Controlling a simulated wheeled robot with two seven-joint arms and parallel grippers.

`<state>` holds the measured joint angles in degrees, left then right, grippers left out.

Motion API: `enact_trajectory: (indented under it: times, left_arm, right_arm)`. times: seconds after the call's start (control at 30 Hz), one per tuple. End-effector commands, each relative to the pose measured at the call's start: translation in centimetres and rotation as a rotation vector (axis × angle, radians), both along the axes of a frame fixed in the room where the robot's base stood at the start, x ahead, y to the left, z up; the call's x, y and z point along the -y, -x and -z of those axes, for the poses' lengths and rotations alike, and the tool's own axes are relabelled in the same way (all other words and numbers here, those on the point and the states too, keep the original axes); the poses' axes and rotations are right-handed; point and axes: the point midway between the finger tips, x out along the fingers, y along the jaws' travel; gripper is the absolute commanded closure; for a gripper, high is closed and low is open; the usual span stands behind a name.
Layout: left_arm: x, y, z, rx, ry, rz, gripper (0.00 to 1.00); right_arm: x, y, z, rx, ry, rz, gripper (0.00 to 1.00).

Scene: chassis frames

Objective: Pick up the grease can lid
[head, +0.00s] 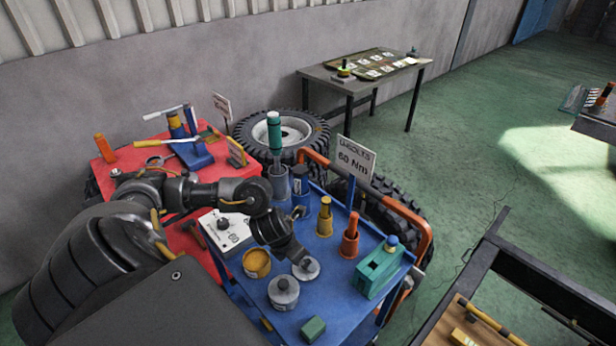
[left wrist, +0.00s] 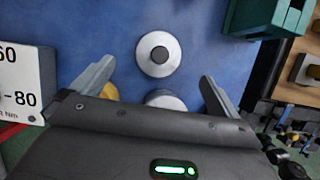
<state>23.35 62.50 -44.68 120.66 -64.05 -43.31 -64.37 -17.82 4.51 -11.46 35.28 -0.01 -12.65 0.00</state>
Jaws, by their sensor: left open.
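The grease can lid appears to be a round grey disc with a small knob (head: 308,271), lying on the blue trolley top. In the left wrist view it (left wrist: 146,64) lies flat ahead of the fingers, near the middle of the gap. My left gripper (left wrist: 155,85) is open and empty, its fingers apart and not touching the lid. In the head view the gripper body (head: 285,246) hangs above the lid's far-left side. An open can with yellow contents (head: 257,264) stands left of the lid and is partly hidden by a finger in the wrist view.
A grey can with a knobbed top (head: 284,297) stands close in front of the lid. A white torque box (head: 226,236), yellow bottle (head: 325,217), orange bottle (head: 350,240), green holder (head: 377,272) and green block (head: 313,329) surround it. An orange rail (head: 418,225) edges the trolley.

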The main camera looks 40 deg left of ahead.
Motion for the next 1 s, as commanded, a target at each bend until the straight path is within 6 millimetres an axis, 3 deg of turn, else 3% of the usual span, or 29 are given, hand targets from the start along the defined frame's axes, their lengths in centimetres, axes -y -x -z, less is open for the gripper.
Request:
enact_trajectory:
  times: [0.03,0.2,0.43,0.8,1.0]
  left_arm:
    - [0.0,-0.1,1.1,-0.004,0.001,-0.004,0.00]
    - [0.2,-1.1,3.1,-0.002,0.002,-0.002,0.00]
    - [0.3,-1.5,3.6,-0.001,0.000,0.001,0.00]
    - [0.6,-2.9,8.0,-0.001,0.001,0.000,0.00]
    - [0.6,-3.2,8.5,0.001,0.000,0.003,0.00]
  right_arm:
    - [0.0,0.0,0.3,0.000,0.000,0.000,1.00]
    - [0.0,-0.5,0.4,0.006,0.000,0.000,1.00]
    - [-0.1,-1.8,0.4,0.024,-0.001,0.000,1.00]
    - [0.0,-1.1,-0.3,0.016,0.000,0.000,1.00]
    - [0.0,-1.1,-0.2,0.015,0.000,0.000,1.00]
